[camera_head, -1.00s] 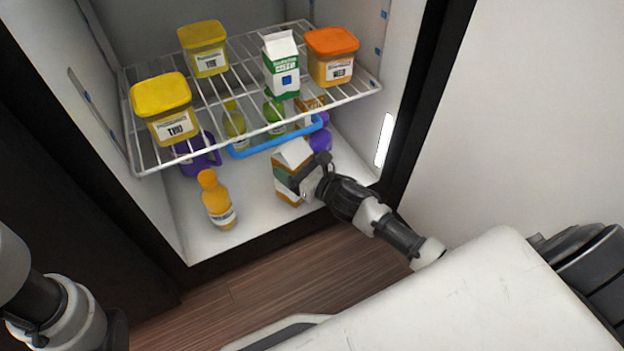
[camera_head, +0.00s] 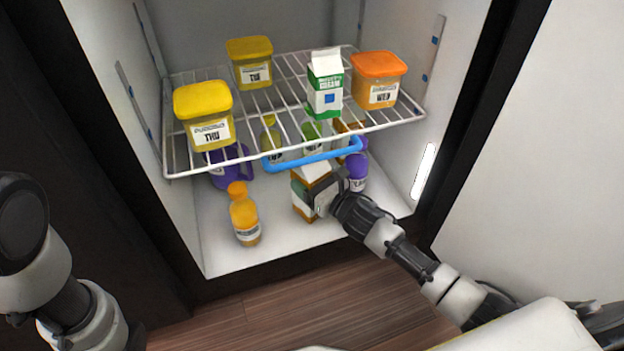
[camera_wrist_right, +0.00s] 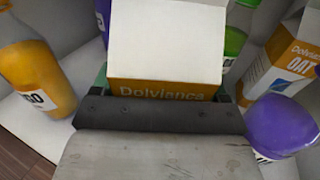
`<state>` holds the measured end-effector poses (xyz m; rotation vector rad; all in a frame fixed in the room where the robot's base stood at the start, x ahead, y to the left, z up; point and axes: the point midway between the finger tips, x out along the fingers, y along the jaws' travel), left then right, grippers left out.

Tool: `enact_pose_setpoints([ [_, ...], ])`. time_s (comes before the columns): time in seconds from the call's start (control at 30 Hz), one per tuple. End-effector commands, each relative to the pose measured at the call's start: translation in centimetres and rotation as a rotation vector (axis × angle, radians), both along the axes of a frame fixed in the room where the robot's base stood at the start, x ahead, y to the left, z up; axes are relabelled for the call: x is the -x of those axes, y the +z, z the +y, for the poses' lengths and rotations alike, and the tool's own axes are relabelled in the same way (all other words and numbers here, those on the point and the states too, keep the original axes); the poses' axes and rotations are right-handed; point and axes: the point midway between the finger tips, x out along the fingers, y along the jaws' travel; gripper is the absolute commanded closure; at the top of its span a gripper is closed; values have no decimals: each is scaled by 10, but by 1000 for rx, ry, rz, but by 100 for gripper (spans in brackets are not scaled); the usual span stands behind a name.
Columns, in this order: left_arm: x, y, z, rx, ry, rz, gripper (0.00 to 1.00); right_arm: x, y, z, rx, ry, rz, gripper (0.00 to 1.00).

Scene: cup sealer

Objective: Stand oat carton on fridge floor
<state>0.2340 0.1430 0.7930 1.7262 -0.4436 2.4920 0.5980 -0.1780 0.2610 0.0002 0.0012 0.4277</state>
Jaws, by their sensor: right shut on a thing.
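The oat carton (camera_head: 303,193), orange and white with a white gable top, is upright at the fridge floor (camera_head: 275,245), under the wire shelf. I cannot tell whether its base touches the floor. My right gripper (camera_head: 322,196) is shut on it from the right and front. In the right wrist view the carton (camera_wrist_right: 165,45) fills the space between the fingers, and its lower part is hidden by the gripper (camera_wrist_right: 160,110). The left arm shows at the lower left of the head view, but its gripper is out of view.
An orange bottle (camera_head: 244,215) stands left of the carton, a purple-capped bottle (camera_head: 356,170) close on its right. The wire shelf (camera_head: 290,125) above holds tubs and a green-white carton (camera_head: 325,85).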

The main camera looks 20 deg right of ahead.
Motion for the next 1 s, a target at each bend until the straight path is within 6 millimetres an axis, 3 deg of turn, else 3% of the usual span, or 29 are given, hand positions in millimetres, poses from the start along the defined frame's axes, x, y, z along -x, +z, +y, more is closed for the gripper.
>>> enact_pose_setpoints([
  [0.2,0,-3,0,0,0,0,57,-1,1,0,-1,1,-8,86],
  [0.23,0,-3,0,0,0,1,57,0,-3,0,1,0,0,24],
  [0.4,0,-2,0,0,0,1,57,0,-2,0,0,0,0,0],
  [0.7,0,3,0,0,0,2,57,2,2,-1,0,0,1,0],
  [1.0,-1,31,0,0,2,3,57,54,4,-24,-2,-1,5,0],
])
